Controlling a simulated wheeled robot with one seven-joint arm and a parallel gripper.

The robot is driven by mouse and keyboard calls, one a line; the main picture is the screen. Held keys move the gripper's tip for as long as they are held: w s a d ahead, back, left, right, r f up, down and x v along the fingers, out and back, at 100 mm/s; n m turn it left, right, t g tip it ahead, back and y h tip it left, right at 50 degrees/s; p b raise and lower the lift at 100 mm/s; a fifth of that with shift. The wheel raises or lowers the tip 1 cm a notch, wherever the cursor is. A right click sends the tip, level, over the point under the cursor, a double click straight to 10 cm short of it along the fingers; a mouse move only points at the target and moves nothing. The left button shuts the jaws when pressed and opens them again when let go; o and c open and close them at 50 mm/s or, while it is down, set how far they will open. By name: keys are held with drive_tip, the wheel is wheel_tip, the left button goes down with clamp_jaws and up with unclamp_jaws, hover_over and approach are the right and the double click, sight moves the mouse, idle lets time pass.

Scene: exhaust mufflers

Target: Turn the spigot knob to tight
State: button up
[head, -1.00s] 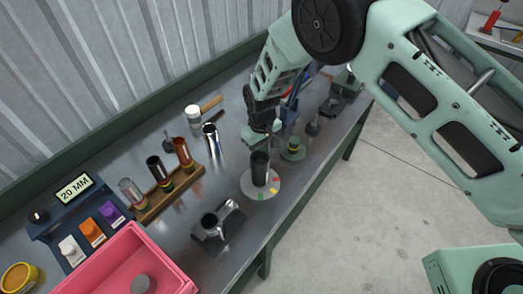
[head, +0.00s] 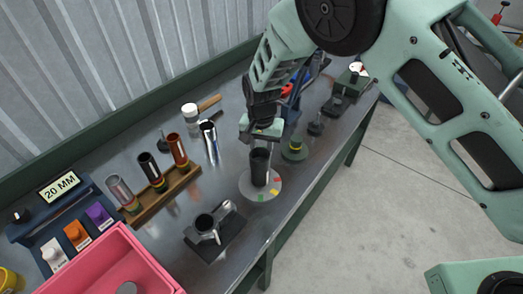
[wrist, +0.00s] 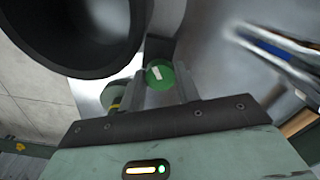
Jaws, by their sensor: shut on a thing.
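The spigot knob (wrist: 160,74) is a small round green knob with a white mark, seen between my fingers in the wrist view. My gripper (wrist: 159,88) is shut on it. In the head view my gripper (head: 261,137) is low over the bench, just behind the top of a dark upright tube (head: 259,166). The knob is hidden or too small to tell there. The tube stands on a pale round disc (head: 248,190) with red, yellow and green marks on its rim. In the wrist view the tube's dark open mouth (wrist: 75,30) is close by, upper left.
A green round stand (head: 294,153) with a yellow-banded piece is right of the disc. A chrome tube (head: 209,142) stands to the left. A metal fixture (head: 210,229), a wooden rack (head: 160,195) of tubes and a pink bin (head: 115,262) are nearer the front left.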

drive_tip(key=m+b, duration=0.1)
drive_tip(key=m, duration=0.5)
drive_tip(key=shift+r+m, duration=0.1)
drive_tip(key=shift+m, duration=0.2)
idle(0.5)
drive_tip(key=o, duration=1)
drive_tip(key=shift+c, duration=0.2)
wheel_tip(320, 180, up, 17)
drive_tip(key=b, duration=0.3)
drive_tip(key=shift+r, duration=0.2)
drive_tip(key=s+d+n, duration=0.4)
drive_tip(key=s+n, duration=0.1)
drive_tip(key=s, duration=0.5)
drive_tip(key=s+d+n, duration=0.5)
drive_tip(key=s+n, duration=0.1)
drive_tip(key=s, duration=0.4)
drive_tip(key=s+d+n, duration=0.5)
drive_tip(key=s+n, duration=0.1)
drive_tip(key=s, duration=0.4)
drive_tip(key=shift+s+r+y, duration=0.2)
drive_tip(key=shift+r+y, duration=0.1)
drive_tip(key=shift+r, duration=0.05)
